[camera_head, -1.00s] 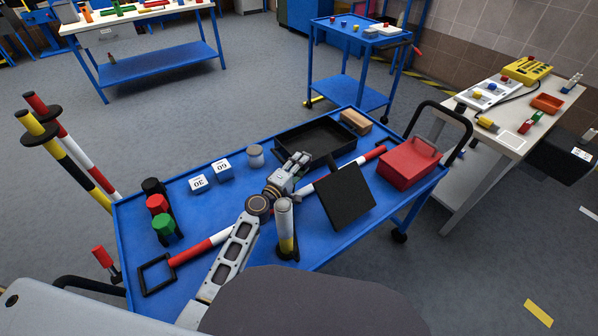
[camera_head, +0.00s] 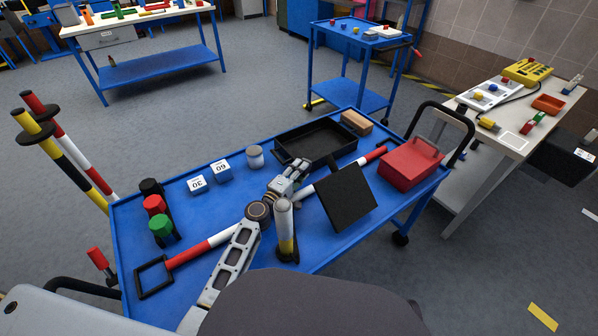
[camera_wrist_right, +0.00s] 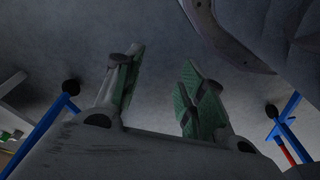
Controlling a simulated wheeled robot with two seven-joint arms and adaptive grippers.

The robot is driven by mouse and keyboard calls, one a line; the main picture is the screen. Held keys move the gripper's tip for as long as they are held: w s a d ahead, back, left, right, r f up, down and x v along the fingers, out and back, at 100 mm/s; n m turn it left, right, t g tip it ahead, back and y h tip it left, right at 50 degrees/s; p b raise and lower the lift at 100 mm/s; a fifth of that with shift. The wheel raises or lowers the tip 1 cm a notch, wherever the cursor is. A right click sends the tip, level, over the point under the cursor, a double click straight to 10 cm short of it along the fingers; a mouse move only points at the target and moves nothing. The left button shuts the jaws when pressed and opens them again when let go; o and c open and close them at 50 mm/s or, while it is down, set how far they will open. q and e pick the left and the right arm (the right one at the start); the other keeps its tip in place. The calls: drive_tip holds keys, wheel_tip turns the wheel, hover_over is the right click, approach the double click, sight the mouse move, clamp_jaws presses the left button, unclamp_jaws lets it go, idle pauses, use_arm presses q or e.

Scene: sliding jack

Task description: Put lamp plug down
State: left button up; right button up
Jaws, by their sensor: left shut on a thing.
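My left gripper (camera_head: 301,166) is over the middle of the blue cart (camera_head: 190,268), just in front of the black tray. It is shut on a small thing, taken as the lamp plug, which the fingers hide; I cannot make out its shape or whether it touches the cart. My right gripper (camera_wrist_right: 160,62) shows only in the right wrist view. Its two green-padded fingers are apart, with nothing between them and grey floor beyond.
Near my left gripper are the black tray (camera_head: 294,154), a black tilted panel (camera_head: 346,199), a white, yellow and black post (camera_head: 285,222) and a red-white striped bar (camera_head: 202,248). Number cubes (camera_head: 197,186) and a red box (camera_head: 408,166) stand farther off. Cart surface is free left of the gripper.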

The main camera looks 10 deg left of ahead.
use_arm(q)
drive_tip(key=shift+f, duration=0.15)
use_arm(e)
drive_tip(key=shift+w+r, duration=0.1)
drive_tip(key=shift+r, duration=0.15)
drive_tip(key=shift+a+r, duration=0.1)
use_arm(q)
drive_tip(key=shift+f+b, duration=0.1)
drive_tip(key=shift+b, duration=0.2)
use_arm(e)
drive_tip(key=shift+r, duration=0.2)
use_arm(q)
drive_tip(key=shift+f, duration=0.1)
use_arm(e)
drive_tip(key=shift+s+a, duration=0.1)
drive_tip(key=shift+s, duration=0.15)
use_arm(q)
drive_tip(key=shift+f, duration=0.1)
use_arm(e)
drive_tip(key=shift+w+r, duration=0.15)
drive_tip(key=shift+r, duration=0.2)
use_arm(q)
drive_tip(key=shift+b, duration=0.3)
drive_tip(key=shift+f, duration=0.1)
use_arm(e)
drive_tip(key=shift+w+a+r, duration=0.1)
drive_tip(key=shift+w+r, duration=0.2)
drive_tip(key=shift+r, duration=0.2)
